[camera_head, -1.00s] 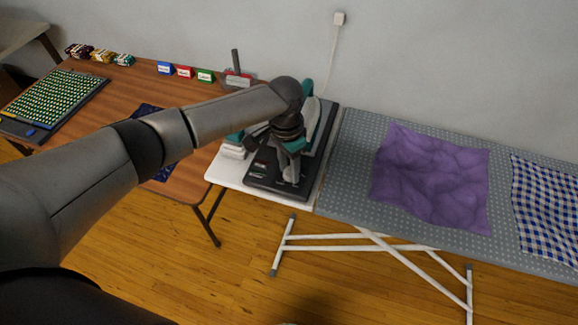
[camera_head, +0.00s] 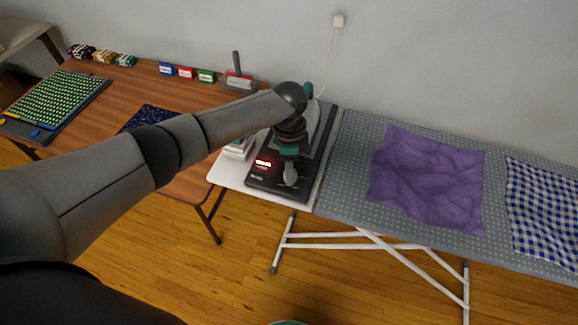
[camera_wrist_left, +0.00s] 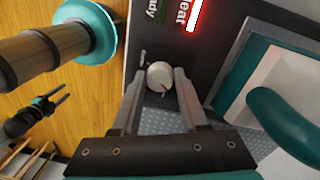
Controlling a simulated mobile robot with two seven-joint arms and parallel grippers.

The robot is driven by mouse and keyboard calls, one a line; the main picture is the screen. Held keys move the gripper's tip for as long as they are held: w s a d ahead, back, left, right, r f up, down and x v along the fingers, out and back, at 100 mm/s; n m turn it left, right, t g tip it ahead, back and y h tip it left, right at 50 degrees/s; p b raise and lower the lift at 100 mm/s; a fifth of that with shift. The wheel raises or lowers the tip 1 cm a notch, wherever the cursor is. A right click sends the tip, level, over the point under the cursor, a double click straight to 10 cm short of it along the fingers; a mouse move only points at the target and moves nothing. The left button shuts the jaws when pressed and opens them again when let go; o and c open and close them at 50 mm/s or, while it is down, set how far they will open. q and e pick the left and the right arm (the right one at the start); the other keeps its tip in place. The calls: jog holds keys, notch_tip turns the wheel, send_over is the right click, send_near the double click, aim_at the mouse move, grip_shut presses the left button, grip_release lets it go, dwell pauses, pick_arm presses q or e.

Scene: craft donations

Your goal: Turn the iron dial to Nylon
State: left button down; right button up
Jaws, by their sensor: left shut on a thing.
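The white round dial (camera_wrist_left: 159,76) with a small red mark sits on the dark iron station (camera_head: 258,181). My left gripper (camera_wrist_left: 160,80) is shut on the dial, with one finger on each side of it. From the head, my left gripper (camera_head: 290,178) comes down on the front of the station and hides the dial. A red light labelled Heat (camera_wrist_left: 195,14) is lit; the Ready label (camera_wrist_left: 158,10) beside it is dark. The iron (camera_wrist_left: 285,110), with a teal handle, rests on the station. My right gripper (camera_wrist_left: 58,97) shows small at the left of the wrist view, its fingers apart.
The ironing board (camera_head: 345,185) carries a purple cloth (camera_head: 425,185) and a blue checked cloth (camera_head: 540,215). The brown table (camera_head: 125,95) holds a bead board (camera_head: 55,100), coloured label cards (camera_head: 186,72) and a dark blue cloth (camera_head: 148,115). A white stack (camera_head: 238,150) stands beside the station.

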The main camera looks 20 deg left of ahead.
pick_arm(q)
jog(key=m, duration=0.6)
jog(key=shift+w+d, duration=0.1)
dwell(0.5)
jog(key=shift+c, duration=2.2)
grip_release()
jog(key=shift+r, duration=0.15)
notch_tip(320, 180, up, 15)
jog(key=p, duration=0.1)
jog(key=shift+w+p, duration=0.35)
jog(key=shift+w, duration=0.1)
jog(key=shift+d, duration=0.1)
